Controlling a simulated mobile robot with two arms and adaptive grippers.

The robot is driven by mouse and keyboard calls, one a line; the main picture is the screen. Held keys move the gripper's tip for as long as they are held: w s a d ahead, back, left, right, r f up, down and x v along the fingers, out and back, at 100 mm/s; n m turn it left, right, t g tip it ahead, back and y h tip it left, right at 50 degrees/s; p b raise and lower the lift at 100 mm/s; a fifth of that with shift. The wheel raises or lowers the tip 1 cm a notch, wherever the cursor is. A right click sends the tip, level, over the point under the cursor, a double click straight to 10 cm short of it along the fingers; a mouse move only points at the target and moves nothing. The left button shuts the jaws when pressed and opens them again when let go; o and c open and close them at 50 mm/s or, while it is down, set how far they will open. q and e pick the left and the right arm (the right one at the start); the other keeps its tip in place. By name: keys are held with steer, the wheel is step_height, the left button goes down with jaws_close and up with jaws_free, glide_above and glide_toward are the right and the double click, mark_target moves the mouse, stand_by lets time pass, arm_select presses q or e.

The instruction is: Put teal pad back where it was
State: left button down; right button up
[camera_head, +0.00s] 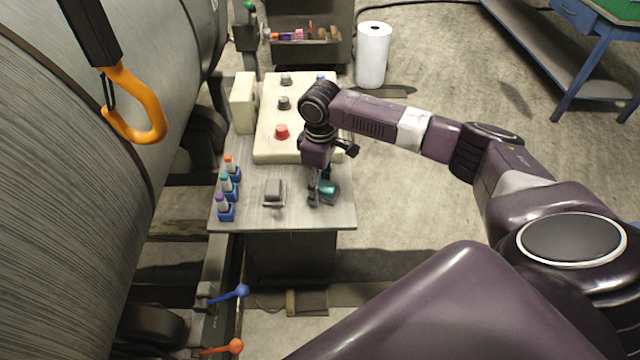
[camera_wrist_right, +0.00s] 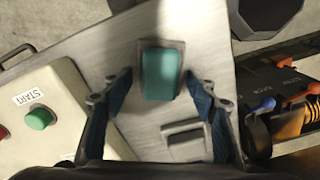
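The teal pad (camera_head: 328,188) is at the front right of the grey metal table (camera_head: 250,217). In the right wrist view the teal pad (camera_wrist_right: 160,75) sits in a dark grey frame, ahead of and between my fingertips. My right gripper (camera_head: 319,192) is above the table at the pad and partly hides it in the head view. In the wrist view its blue-lined fingers (camera_wrist_right: 157,95) are spread wide, with visible gaps on both sides of the pad. A similar grey holder (camera_head: 273,190) stands left of the pad, with no teal showing in it. My left gripper is out of view.
A cream control box (camera_head: 265,146) with knobs and a red button stands behind the pad. Several blue holders with coloured-topped pieces (camera_head: 227,188) line the table's left edge. An orange hook (camera_head: 140,115) hangs at the upper left, beside a large metal cylinder (camera_head: 60,200).

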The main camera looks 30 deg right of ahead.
mark_target(320, 184)
steer(key=shift+r, duration=0.1)
step_height(320, 184, up, 12)
steer(key=shift+f+b, duration=0.1)
steer(key=shift+b, duration=1.1)
